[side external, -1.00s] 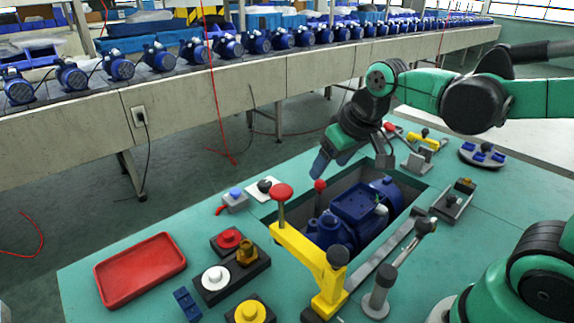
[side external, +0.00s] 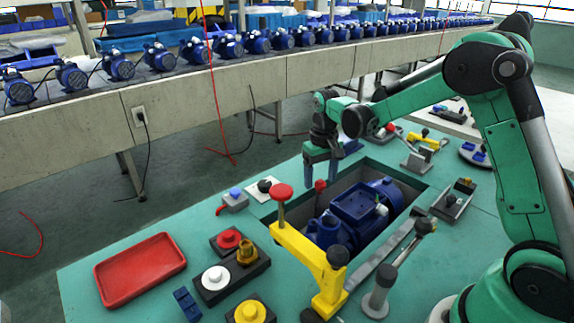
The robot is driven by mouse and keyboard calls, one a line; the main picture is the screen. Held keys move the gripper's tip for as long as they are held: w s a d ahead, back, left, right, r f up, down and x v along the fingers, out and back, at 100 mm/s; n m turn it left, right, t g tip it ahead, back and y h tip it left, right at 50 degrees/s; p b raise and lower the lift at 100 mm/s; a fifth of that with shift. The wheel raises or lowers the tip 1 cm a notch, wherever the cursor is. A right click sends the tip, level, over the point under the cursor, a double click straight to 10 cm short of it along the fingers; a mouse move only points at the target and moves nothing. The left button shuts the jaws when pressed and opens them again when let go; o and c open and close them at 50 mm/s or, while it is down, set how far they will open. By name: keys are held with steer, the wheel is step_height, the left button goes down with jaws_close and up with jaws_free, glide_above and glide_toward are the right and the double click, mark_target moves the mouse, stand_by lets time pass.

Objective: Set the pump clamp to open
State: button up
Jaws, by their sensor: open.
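A blue pump (side external: 355,208) lies in a recess in the green bench top. A yellow clamp arm (side external: 308,255) with a red knob (side external: 281,191) spans the near left end of the recess, between the camera and the pump. A smaller red knob (side external: 320,185) stands behind it, close to the pump. A second clamp-like fixture with a yellow handle (side external: 425,139) sits beyond the recess. I cannot tell which is the pump clamp or how it is set. My gripper (side external: 321,178) points down above the far left edge of the recess, open and empty, its blue fingers apart.
A red tray (side external: 140,268) lies at the front left. A metal lever (side external: 410,245) with a dark knob lies right of the recess. A conveyor with several blue pumps runs behind.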

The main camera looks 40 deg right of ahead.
steer(key=shift+f, duration=0.8)
jaws_close()
